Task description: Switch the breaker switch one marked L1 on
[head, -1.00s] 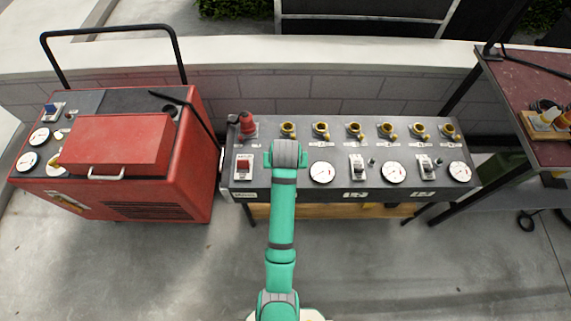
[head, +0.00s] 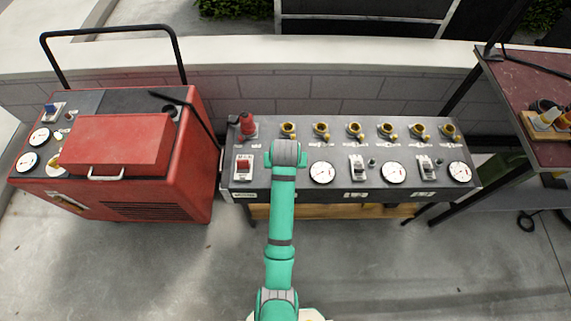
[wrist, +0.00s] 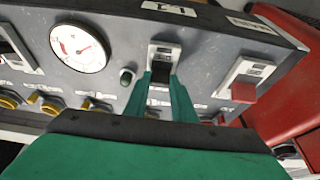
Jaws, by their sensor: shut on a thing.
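The breaker switch above the L1 label is a light grey block (wrist: 165,52) in the wrist view, with a dark lever (wrist: 160,76) on its lower side. The L1 label (wrist: 170,8) appears upside down at the top edge. My gripper (wrist: 161,80) has its two green fingers closed on either side of the dark lever. The exact contact is hard to see. In the head view my arm and wrist hide this switch and the fingers.
The grey control panel (head: 300,195) carries gauges (head: 322,172), other breakers (head: 358,168), brass valves (head: 288,130) and a red-levered switch (head: 243,163). A red machine (head: 150,195) stands left. A table (head: 535,90) stands right. Open floor lies in front.

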